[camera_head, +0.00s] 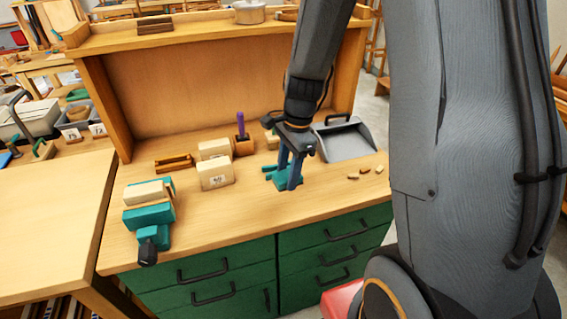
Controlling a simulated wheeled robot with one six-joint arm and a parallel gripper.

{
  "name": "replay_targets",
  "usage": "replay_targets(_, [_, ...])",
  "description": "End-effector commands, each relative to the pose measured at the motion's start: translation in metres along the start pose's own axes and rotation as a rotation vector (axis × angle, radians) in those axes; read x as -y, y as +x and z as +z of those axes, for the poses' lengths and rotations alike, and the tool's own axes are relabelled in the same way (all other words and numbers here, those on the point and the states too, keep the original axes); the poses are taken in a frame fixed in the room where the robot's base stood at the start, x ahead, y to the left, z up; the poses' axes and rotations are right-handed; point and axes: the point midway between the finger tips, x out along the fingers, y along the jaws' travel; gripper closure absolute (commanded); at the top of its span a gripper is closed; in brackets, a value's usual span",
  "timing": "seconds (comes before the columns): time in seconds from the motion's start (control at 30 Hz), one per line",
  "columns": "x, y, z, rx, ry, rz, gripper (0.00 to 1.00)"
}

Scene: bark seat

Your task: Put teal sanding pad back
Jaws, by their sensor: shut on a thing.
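The teal sanding pad (273,177) is at the middle of the green-drawered bench's wooden top (245,208). My gripper (288,180) points down and is shut on the pad, with its fingers hiding part of it. I cannot tell whether the pad touches the bench top or hangs just above it. A pale block with a dark printed label (216,174) stands to the left of the pad. A second pale block (214,149) stands behind that one.
A teal vise (150,212) stands at the left front. A grey dustpan (345,140) lies at the back right, with small brown pieces (365,173) in front of it. A wooden holder with a purple-handled tool (241,130) stands behind. The front middle is clear.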

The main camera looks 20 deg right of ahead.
Motion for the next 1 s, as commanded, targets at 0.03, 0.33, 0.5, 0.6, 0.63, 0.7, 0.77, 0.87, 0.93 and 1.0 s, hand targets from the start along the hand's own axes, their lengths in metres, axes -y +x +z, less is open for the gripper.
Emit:
replay_targets(0.03, [0.0, 0.001, -0.001, 0.0, 0.002, 0.0, 0.82])
replay_targets(0.33, [0.0, 0.016, -0.005, 0.0, 0.006, -0.001, 0.82])
replay_targets(0.5, [0.0, 0.03, -0.007, 0.0, 0.004, -0.001, 0.82])
replay_targets(0.6, [0.001, 0.038, -0.008, -0.001, 0.003, -0.001, 0.82])
replay_targets(0.63, [0.001, 0.04, -0.008, -0.001, 0.003, -0.002, 0.82])
replay_targets(0.7, [0.0, 0.046, -0.008, 0.0, 0.003, 0.0, 0.82])
replay_targets(0.77, [0.0, 0.05, -0.009, 0.0, 0.003, 0.001, 0.82])
replay_targets(0.87, [0.0, 0.057, -0.01, 0.001, 0.003, 0.001, 0.82])
replay_targets(0.93, [0.0, 0.06, -0.01, 0.0, 0.002, 0.0, 0.82])
replay_targets(1.0, [0.0, 0.062, -0.01, 0.0, 0.002, 0.0, 0.82])
